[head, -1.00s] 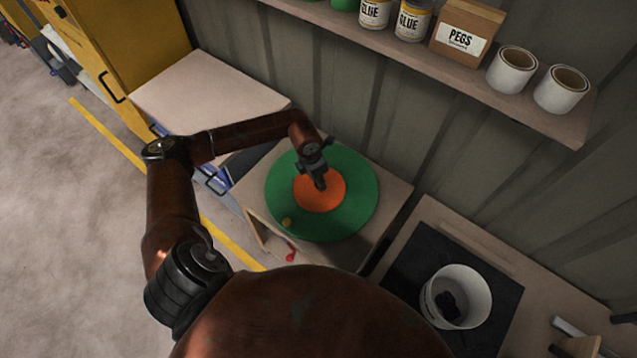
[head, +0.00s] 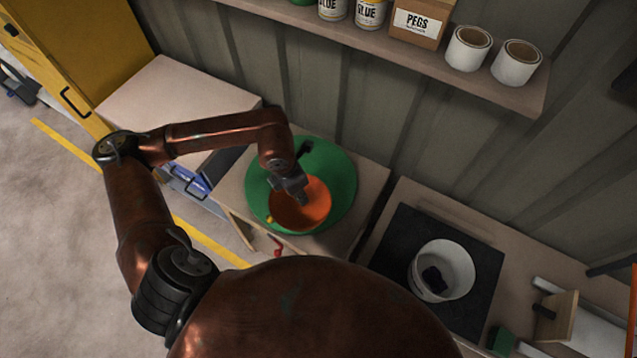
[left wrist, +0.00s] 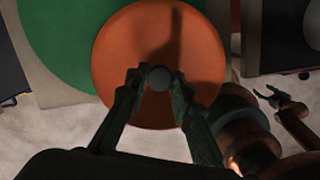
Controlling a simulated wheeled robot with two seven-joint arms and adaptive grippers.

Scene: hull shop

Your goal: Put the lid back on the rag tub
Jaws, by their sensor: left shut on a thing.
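The lid is an orange disc (head: 314,215) with a small grey knob (left wrist: 158,78), seen over the green round top in the head view. My left gripper (head: 303,197) is shut on the knob, with a finger on each side of it in the left wrist view (left wrist: 158,85). The lid looks tilted and raised off the green surface. The rag tub is an open white bucket (head: 461,268) to the right, with a dark rag (head: 434,280) inside. My right gripper (left wrist: 274,96) shows at the right of the left wrist view, its fingers apart and empty.
The tub stands on a black mat (head: 394,243) on the right bench. The green disc (head: 342,170) rests on a separate stand, with a gap between. A wooden block (head: 557,317) lies right of the mat. A shelf (head: 400,47) with cans runs above.

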